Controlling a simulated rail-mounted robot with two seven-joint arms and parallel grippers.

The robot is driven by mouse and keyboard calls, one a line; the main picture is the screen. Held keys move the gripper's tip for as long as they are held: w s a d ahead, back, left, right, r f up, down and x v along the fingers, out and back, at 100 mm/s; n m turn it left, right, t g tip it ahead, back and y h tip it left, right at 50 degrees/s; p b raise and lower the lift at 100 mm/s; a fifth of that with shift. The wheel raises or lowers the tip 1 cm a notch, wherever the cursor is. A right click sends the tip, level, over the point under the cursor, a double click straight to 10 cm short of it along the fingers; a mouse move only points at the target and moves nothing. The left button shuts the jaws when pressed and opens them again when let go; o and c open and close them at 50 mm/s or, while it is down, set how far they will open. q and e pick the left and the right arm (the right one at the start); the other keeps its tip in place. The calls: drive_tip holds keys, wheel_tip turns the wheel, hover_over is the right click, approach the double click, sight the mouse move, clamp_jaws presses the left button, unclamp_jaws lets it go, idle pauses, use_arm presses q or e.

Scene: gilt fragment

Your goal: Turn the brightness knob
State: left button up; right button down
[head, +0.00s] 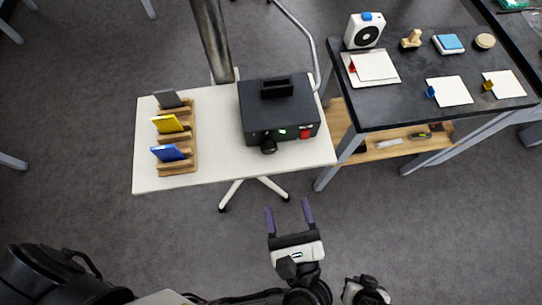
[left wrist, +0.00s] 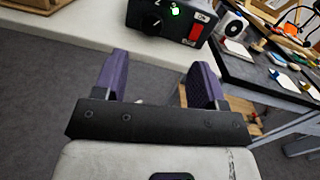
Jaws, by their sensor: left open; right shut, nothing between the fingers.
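A black box-shaped device (head: 278,104) stands on the white table. On its front face is a round black knob (head: 268,146), with a green light and a red switch to its right. In the left wrist view the knob (left wrist: 151,22) shows near the top, beyond the fingers, with the device cut off by the edge. My left gripper (head: 288,205) has purple fingers, spread and empty, apart from the device and in front of the table edge. My right gripper (head: 367,290) is at the bottom edge, partly visible, and holds nothing I can see.
A wooden rack (head: 177,138) with grey, yellow and blue cards stands on the left of the white table (head: 218,140). A dark table (head: 400,106) with cards, a stamp and a white fan-like object (head: 364,30) is at right. A metal pole rises behind the table.

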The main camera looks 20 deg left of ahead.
sight(270, 151)
use_arm(q)
drive_tip(key=shift+n+g, duration=0.3)
drive_tip(key=shift+n, duration=0.1)
drive_tip(key=x, duration=0.4)
drive_tip(key=f+x, duration=0.1)
drive_tip(key=x, duration=0.2)
drive_tip(key=b+x, duration=0.1)
drive_tip(key=x, duration=0.3)
drive_tip(key=shift+w+a+f, duration=0.2)
drive_tip(key=shift+a+f, duration=0.1)
drive_tip(key=shift+f, duration=0.1)
drive_tip(key=shift+x, duration=0.8)
